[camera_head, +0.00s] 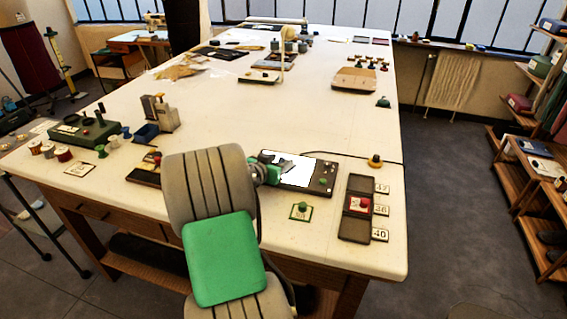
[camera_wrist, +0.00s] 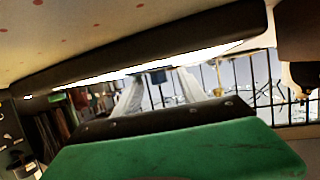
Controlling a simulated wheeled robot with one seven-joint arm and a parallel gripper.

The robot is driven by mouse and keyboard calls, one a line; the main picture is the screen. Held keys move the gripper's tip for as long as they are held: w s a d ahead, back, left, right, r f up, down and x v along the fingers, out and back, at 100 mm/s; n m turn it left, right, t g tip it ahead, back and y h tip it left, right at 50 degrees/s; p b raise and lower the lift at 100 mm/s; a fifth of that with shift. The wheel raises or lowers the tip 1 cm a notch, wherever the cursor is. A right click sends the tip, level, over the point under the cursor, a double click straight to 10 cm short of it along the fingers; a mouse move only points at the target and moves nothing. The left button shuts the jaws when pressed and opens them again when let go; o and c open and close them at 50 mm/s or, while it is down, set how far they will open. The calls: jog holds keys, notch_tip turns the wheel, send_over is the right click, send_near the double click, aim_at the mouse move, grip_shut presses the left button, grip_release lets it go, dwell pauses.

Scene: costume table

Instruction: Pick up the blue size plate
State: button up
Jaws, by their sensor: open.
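I cannot make out a blue size plate in either view; my arm hides part of the table. My gripper (camera_head: 281,164) is open at the end of my grey and green arm, over or beside a dark board (camera_head: 316,178) with a white area, left of the tray. Its fingertips are small and hard to separate. The wrist view shows no size plate that I can recognise.
White number cards (camera_head: 381,210) lie right of the tray. A yellow-topped knob (camera_head: 375,162) with a dark cable stands behind it. The table's middle is clear.

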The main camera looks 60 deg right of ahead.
grip_shut()
dwell(0.4)
jog(key=shift+r, duration=0.1)
